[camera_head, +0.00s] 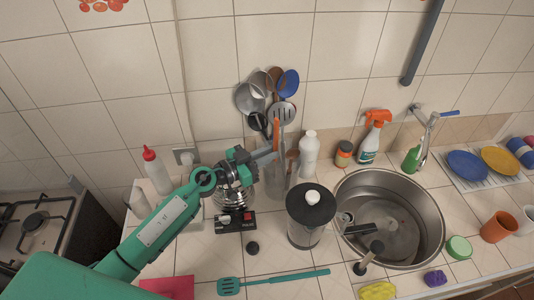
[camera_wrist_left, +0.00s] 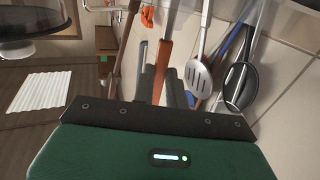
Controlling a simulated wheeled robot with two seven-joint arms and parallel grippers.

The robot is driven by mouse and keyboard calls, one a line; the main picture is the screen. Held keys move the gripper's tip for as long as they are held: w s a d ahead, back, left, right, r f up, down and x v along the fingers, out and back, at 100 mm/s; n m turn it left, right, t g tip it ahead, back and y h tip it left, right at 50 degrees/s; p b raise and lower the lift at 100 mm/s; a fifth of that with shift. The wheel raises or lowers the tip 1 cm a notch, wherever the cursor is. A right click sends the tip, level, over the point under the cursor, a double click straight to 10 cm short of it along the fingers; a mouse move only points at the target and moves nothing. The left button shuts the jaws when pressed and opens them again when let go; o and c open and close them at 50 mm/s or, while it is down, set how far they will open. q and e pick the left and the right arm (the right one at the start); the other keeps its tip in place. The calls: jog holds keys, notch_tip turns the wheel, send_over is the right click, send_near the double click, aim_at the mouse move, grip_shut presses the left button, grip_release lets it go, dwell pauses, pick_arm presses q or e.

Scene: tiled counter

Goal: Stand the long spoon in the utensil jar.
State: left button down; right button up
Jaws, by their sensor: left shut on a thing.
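My left gripper (camera_head: 266,157) reaches in from the left at the utensil jar (camera_head: 275,188), a clear container by the back wall. It is shut on a long orange-brown handle (camera_wrist_left: 163,65), which passes between its fingers in the left wrist view; this appears to be the long spoon. Its lower end is hidden, so I cannot tell whether it is inside the jar. Other utensils fan out above the jar, including a slotted spoon (camera_head: 285,112), also in the left wrist view (camera_wrist_left: 199,76), and a blue-headed one (camera_head: 289,82). My right gripper is not in view.
A white bottle (camera_head: 309,155) stands right of the jar. A black-lidded canister (camera_head: 307,228) is in front, left of the sink (camera_head: 428,228). A red-capped bottle (camera_head: 157,173) stands at left. A teal spatula (camera_head: 275,281) lies along the front.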

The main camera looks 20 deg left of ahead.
pick_arm(q)
jog(key=c, duration=1.3)
grip_release()
jog(key=shift+c, duration=0.2)
jog(key=b+v, duration=0.4)
jog(key=v, duration=1)
jog(key=shift+d, duration=0.1)
